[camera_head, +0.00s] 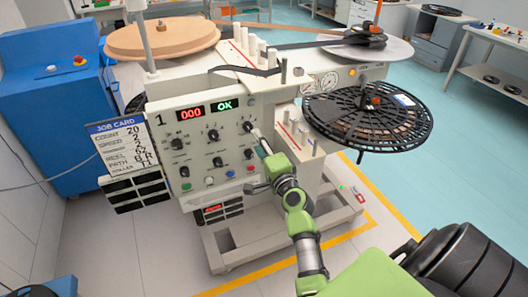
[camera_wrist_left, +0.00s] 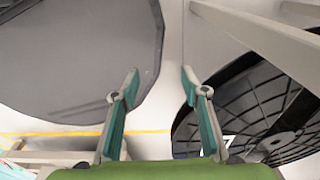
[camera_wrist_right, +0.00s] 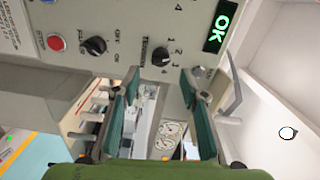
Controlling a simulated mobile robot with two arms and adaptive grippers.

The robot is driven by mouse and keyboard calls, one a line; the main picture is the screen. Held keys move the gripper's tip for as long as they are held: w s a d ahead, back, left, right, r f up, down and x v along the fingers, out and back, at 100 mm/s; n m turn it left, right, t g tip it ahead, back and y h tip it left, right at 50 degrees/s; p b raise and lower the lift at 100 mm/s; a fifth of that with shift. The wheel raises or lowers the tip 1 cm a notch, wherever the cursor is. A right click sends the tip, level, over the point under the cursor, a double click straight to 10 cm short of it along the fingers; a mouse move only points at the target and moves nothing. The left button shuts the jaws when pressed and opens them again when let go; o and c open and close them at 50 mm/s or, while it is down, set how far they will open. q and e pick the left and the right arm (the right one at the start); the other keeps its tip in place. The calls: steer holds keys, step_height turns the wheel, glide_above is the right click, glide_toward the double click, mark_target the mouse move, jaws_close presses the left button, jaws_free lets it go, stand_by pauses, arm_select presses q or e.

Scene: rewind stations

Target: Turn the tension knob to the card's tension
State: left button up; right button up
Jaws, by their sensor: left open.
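The tension knob (camera_head: 248,126) is small and black, at the top right of the grey control panel (camera_head: 200,157). In the right wrist view the tension knob (camera_wrist_right: 162,57) has numbers beside it; its exact setting is too small to read. My right gripper (camera_head: 260,166) is open in front of the panel's right edge; in its wrist view the fingertips (camera_wrist_right: 160,80) are just short of the knob, with nothing held. The job card (camera_head: 122,146) hangs left of the panel; its tension value is illegible. My left gripper (camera_wrist_left: 160,78) is open and empty, seen only in its wrist view.
Other knobs, such as the off/on knob (camera_wrist_right: 95,45), and coloured buttons sit near the tension knob. Displays read 000 (camera_head: 191,112) and OK (camera_head: 224,104). A black slotted reel (camera_head: 368,112) projects at the right. A blue cabinet (camera_head: 60,105) stands left.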

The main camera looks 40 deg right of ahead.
steer(key=v, duration=0.5)
stand_by(0.4)
steer(key=a+f+n+g+y, duration=0.2)
steer(key=a+f+n, duration=0.15)
steer(key=f, duration=0.65)
steer(key=a+f+n+g+y, duration=0.15)
steer(key=a+f, duration=0.25)
steer(key=f, duration=0.6)
steer(key=s+a+f+n+g+y, duration=0.1)
steer(key=s+a+f+n+g, duration=0.25)
steer(key=s+f, duration=0.5)
steer(key=s+a+f+n+g, duration=0.25)
steer(key=s+a+f, duration=0.25)
steer(key=f, duration=0.7)
steer(key=s+f+n+g, duration=0.2)
steer(key=s+f, duration=0.3)
steer(key=s, duration=0.6)
steer(key=s+f+n+g, duration=0.2)
steer(key=s+f+n, duration=0.3)
steer(key=s, duration=0.7)
steer(key=s+f+n+g, duration=0.3)
steer(key=s+f, duration=0.4)
steer(key=s, duration=0.5)
steer(key=shift+s+f+n, duration=0.2)
steer(key=shift+n, duration=0.3)
